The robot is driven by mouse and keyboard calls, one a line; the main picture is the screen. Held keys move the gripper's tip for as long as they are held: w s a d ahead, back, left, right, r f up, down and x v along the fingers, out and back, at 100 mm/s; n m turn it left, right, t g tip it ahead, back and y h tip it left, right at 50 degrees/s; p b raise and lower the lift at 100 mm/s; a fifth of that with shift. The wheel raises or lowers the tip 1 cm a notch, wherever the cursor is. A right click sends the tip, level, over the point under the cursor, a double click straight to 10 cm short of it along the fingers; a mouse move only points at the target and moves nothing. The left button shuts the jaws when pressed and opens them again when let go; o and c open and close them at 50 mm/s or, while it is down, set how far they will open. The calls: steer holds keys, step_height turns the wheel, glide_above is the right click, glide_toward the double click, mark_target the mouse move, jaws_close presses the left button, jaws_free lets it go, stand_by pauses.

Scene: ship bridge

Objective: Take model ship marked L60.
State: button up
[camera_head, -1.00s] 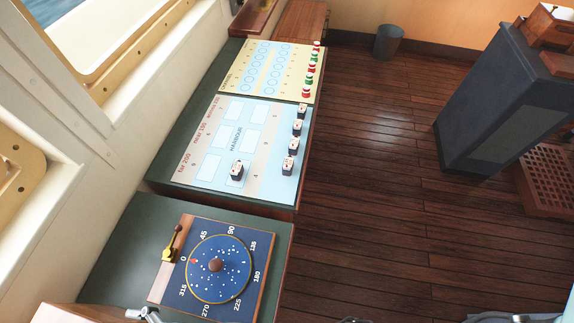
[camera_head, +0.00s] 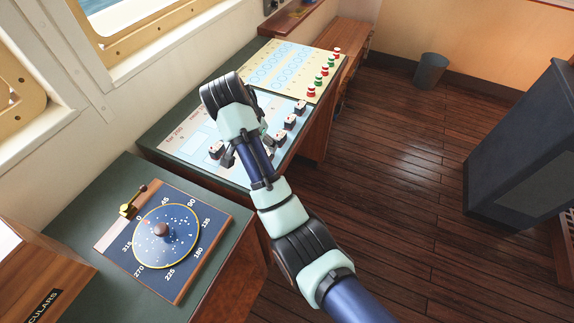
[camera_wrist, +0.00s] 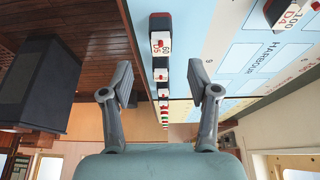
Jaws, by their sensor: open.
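Several small model ships, dark with white marked faces, stand on the harbour board. In the head view one stands alone at the left (camera_head: 217,150), and others form a row along the right edge (camera_head: 290,122), partly hidden by my arm. In the wrist view, the row's nearest ship (camera_wrist: 160,40) has a marking that seems to include 60; its letter is unclear. Another ship (camera_wrist: 285,14) at the top right seems marked D4 and 100. My gripper (camera_wrist: 160,94) is open and empty, with farther ships of the row showing between its fingers. My arm mostly hides it in the head view.
The blue harbour board (camera_head: 178,143) lies on the green console. Beyond it is a cream board (camera_head: 262,72) with red and green pieces. A compass-like dial board (camera_head: 182,250) with a brass lever (camera_head: 128,208) is nearer. A dark cabinet (camera_head: 520,150) stands right; a bin (camera_head: 430,70) stands behind.

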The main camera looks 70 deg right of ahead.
steer(key=shift+w+d+f+b, duration=0.1)
steer(key=shift+w+f+b, duration=0.2)
steer(key=shift+b, duration=0.2)
steer(key=b+x, duration=0.2)
steer(key=shift+f+b, duration=0.15)
steer(key=shift+b, duration=0.15)
steer(key=x, duration=0.4)
steer(key=shift+s, duration=0.3)
steer(key=shift+d+f, duration=0.15)
steer(key=shift+f, duration=0.2)
steer(key=c, duration=1.1)
